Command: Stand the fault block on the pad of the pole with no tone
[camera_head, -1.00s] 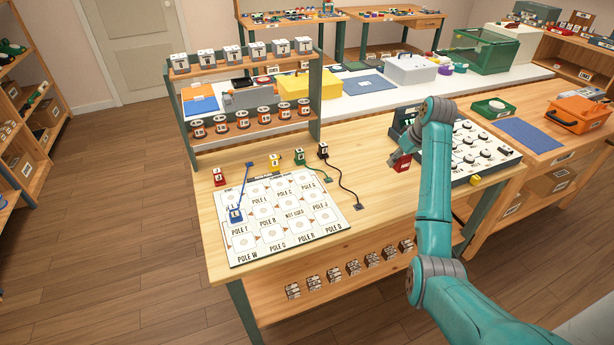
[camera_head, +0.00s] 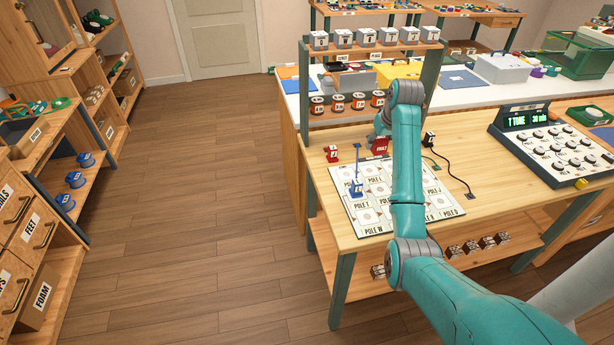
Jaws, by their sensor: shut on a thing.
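The red fault block (camera_head: 379,146) is held by my gripper (camera_head: 380,132), which is shut on it and partly hidden by my arm. The block appears over the back edge of the white pole board (camera_head: 350,219); I cannot tell its height above it. A blue block (camera_head: 357,188) with a blue lead stands on the board's left side, near a front-left pad.
A small red block (camera_head: 331,153) stands behind the board's left corner. A black block (camera_head: 429,138) with a cord ending in a dark plug (camera_head: 470,196) stands to the right. A rack (camera_head: 433,85) with grey blocks and spools rises behind.

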